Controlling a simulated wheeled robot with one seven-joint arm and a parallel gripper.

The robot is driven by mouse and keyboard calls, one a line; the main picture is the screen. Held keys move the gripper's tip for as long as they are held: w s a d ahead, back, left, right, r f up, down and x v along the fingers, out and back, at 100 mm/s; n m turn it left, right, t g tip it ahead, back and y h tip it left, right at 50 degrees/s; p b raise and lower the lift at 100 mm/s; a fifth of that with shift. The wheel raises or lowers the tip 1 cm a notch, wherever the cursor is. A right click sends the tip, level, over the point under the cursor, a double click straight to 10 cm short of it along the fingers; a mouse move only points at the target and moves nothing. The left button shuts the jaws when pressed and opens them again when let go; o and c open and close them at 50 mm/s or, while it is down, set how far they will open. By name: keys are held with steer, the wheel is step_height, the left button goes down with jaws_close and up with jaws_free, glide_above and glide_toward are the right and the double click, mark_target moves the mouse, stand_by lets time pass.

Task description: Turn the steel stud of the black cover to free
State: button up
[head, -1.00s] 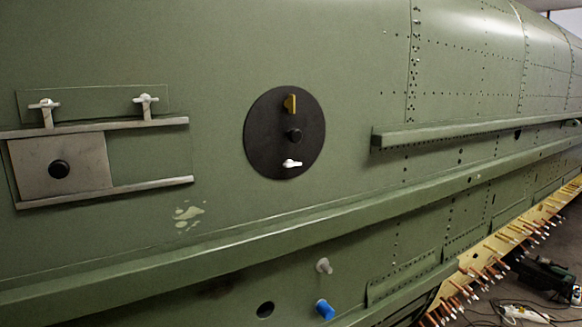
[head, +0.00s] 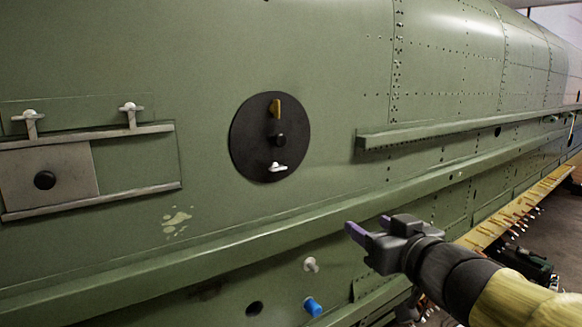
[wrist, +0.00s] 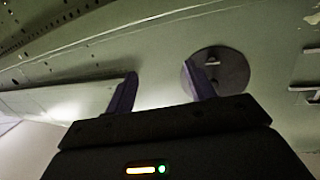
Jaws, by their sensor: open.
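The round black cover (head: 248,140) sits flat on the green fuselage skin. Its steel stud (head: 278,167) is a small pale wing at the bottom of the disc, lying roughly level. Above it are a black knob (head: 280,140) at the centre and a yellow tab (head: 277,108) at the top. My gripper (head: 367,228) is open and empty, below and right of the cover and apart from it. In the wrist view my gripper (wrist: 160,76) shows its two purple fingers spread; the right finger overlaps the edge of the cover (wrist: 236,72).
A long green ledge (head: 230,243) runs below the cover, and a shorter rail (head: 420,133) lies to the right. At left is a grey sliding plate (head: 70,170) between two rails, with two pale wing studs above. A blue plug (head: 313,306) and a grey peg (head: 311,265) stick out below.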

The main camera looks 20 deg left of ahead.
mark_target(280, 170)
steer(key=s+a+r+n+g+y, duration=0.2)
steer(key=s+a+r+n+y, duration=0.1)
steer(key=r, duration=0.3)
steer(key=shift+s+a+r+n+y, duration=0.3)
steer(key=shift+s+a+y, duration=0.4)
steer(key=shift+s+a, duration=0.1)
steer(key=shift+w+a, duration=0.1)
steer(key=p+x, duration=0.1)
steer(key=x, duration=0.7)
steer(key=p+x, duration=0.2)
steer(key=x, duration=0.7)
steer(key=shift+a+f, duration=0.1)
steer(key=shift+f, duration=0.15)
steer(key=c, duration=1)
